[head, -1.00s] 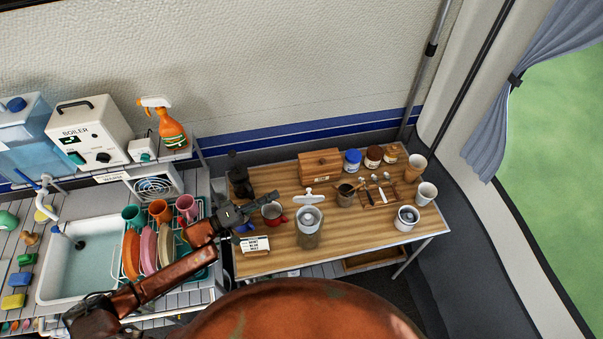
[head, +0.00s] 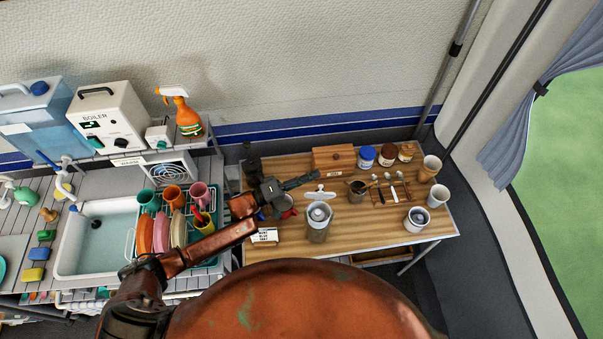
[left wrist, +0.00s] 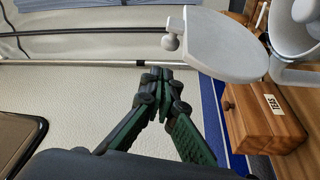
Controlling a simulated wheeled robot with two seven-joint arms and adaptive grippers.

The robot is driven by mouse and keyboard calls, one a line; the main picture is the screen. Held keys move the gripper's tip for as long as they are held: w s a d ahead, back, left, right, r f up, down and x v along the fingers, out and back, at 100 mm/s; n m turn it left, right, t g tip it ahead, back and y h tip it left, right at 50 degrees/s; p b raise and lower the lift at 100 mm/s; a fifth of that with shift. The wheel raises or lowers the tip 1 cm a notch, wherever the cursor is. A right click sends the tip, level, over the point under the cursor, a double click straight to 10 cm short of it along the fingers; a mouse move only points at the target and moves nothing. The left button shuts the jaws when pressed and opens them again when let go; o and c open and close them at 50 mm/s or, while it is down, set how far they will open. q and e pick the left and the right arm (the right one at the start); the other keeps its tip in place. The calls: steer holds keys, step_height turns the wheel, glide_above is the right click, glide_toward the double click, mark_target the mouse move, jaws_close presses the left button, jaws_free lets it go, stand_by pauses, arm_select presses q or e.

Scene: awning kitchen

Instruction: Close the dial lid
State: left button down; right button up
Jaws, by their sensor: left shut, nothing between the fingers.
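The canister (head: 317,229) stands on the wooden table, with its white lid (head: 320,195) raised open on the far side. In the left wrist view the lid (left wrist: 222,45) is a flat pale plate with a small round knob, joined by a hinge to the canister's rim (left wrist: 298,76). My left gripper (head: 315,177) reaches in from the left, shut and empty, its fingertips near the lid's back side. In the left wrist view the shut fingers (left wrist: 156,78) are to the left of the lid and appear apart from it. My right gripper is not in view.
A wooden box (head: 333,158) stands behind the canister, and a red mug (head: 288,207) is to its left under my arm. A dark cup (head: 357,191) stands to its right. The table right of the canister's front is clear.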

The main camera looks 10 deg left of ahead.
mark_target(320, 192)
arm_select(q)
steer(key=s, duration=0.2)
steer(key=shift+s+d+f+p, duration=0.15)
steer(key=shift+s+f+p, duration=0.15)
steer(key=shift+f, duration=0.05)
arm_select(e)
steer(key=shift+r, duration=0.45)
arm_select(q)
steer(key=shift+s, duration=0.2)
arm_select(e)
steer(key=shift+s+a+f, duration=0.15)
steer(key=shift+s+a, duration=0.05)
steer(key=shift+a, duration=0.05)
